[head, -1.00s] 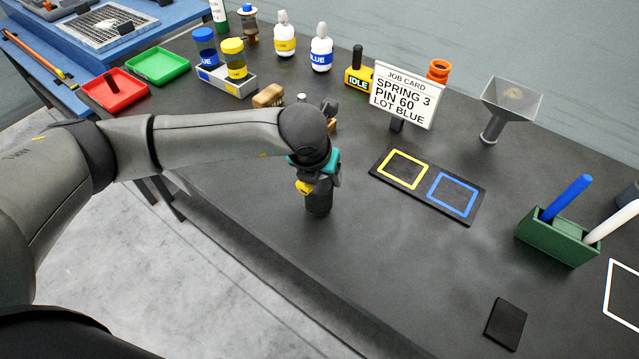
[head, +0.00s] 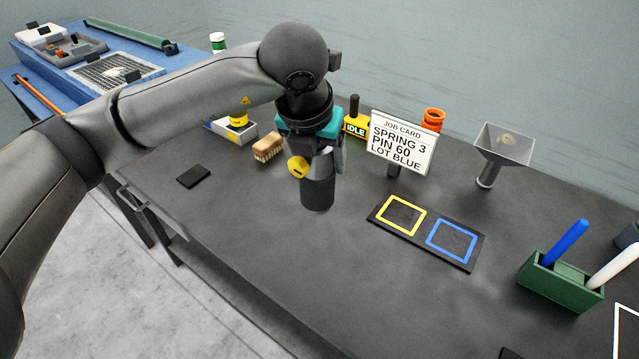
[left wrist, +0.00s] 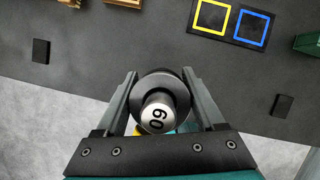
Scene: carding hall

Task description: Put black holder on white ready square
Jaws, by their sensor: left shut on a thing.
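My left gripper (head: 312,165) is shut on the black holder (head: 318,196), a dark upright cylinder, and appears to hold it above the dark table. A yellow round part shows beside the fingers. In the left wrist view the holder (left wrist: 178,88) sits between the two fingers (left wrist: 158,100), and a silver end marked 60, upside down, shows on it. The white ready square (head: 622,330) is a white outline at the lower right edge of the head view, partly cut off. My right gripper is not in view.
A black board with a yellow square (head: 403,215) and a blue square (head: 452,242) lies right of the gripper. A job card (head: 402,142), a funnel (head: 503,145) and a green rack (head: 560,285) with rods stand around. A wooden brush (head: 267,148) is behind left.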

